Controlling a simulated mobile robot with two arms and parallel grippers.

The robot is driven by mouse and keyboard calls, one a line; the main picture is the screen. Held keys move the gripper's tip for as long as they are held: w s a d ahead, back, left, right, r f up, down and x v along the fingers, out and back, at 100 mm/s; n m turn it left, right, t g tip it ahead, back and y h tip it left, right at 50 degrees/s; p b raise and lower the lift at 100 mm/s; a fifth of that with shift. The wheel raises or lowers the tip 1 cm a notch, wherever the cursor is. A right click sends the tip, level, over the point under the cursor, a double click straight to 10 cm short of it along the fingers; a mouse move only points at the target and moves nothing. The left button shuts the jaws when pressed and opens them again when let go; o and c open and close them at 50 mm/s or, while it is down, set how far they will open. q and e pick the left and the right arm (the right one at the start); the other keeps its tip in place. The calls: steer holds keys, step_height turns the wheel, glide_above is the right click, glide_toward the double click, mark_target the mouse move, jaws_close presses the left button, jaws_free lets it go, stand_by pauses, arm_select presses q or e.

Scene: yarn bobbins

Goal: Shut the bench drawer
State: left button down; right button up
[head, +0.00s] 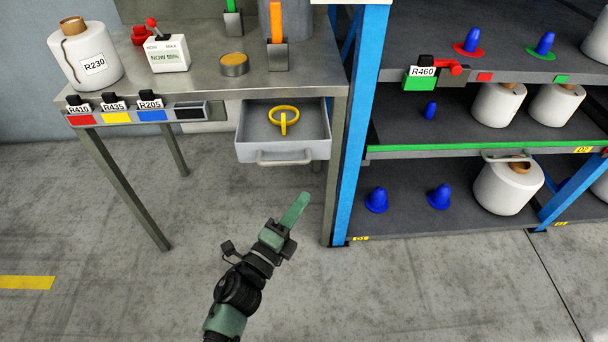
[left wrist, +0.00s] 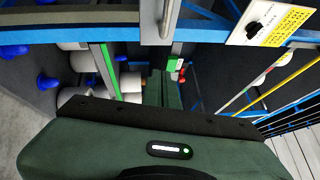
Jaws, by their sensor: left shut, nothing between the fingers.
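The bench drawer (head: 243,136) is pulled out from under the grey bench, toward me. Its light handle (head: 285,159) runs along the front face. A yellow ring-shaped tool (head: 284,121) lies inside the drawer. My left gripper (head: 301,200) is in front of and below the drawer, apart from the handle, with its green fingers together and nothing held. In the left wrist view the green fingers (left wrist: 163,92) point toward the shelf rack. My right gripper is in neither view.
A blue rack post (head: 357,120) stands close right of the drawer. Shelves with bobbins (head: 507,188) and blue cones are further right. The floor before the drawer is clear.

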arm_select(q)
steer(key=w+d+r, duration=0.1)
steer(key=w, duration=0.6)
steer(key=shift+d+p, duration=0.2)
steer(key=shift+p, duration=0.25)
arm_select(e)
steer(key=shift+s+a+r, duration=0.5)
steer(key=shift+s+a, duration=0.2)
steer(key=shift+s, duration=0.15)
arm_select(q)
steer(key=shift+r, duration=0.15)
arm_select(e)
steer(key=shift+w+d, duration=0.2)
